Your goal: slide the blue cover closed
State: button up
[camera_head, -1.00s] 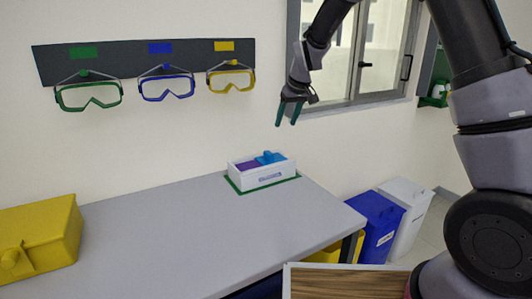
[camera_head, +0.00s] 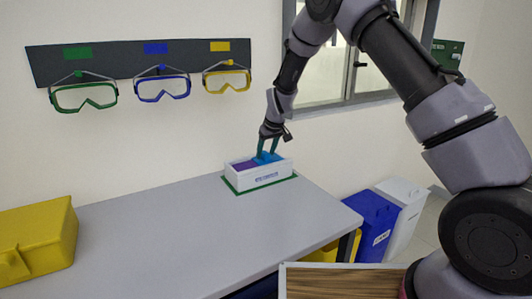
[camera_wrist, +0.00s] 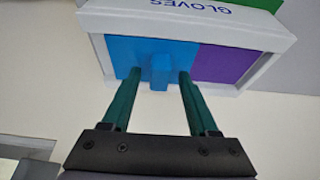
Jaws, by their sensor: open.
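The white glove box (camera_head: 262,178) stands on a green-edged spot at the back right of the table. The blue cover (camera_head: 268,157) covers the right part of its top in the head view. The purple area (camera_head: 243,165) shows to its left. In the wrist view the blue cover (camera_wrist: 142,52) is at left and the purple area (camera_wrist: 222,64) at right. My gripper (camera_head: 267,148) is open and points down at the cover. In the wrist view its green fingers (camera_wrist: 158,78) stand on either side of the cover's blue knob (camera_wrist: 160,72), with gaps visible.
The grey table (camera_head: 160,240) is clear in the middle. A yellow case (camera_head: 38,243) sits at its left end. Goggles (camera_head: 163,88) hang on a dark wall board behind. Blue (camera_head: 375,222) and white (camera_head: 405,210) bins stand on the floor at right.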

jog(key=shift+f, duration=0.1)
grip_shut()
dwell(1.4)
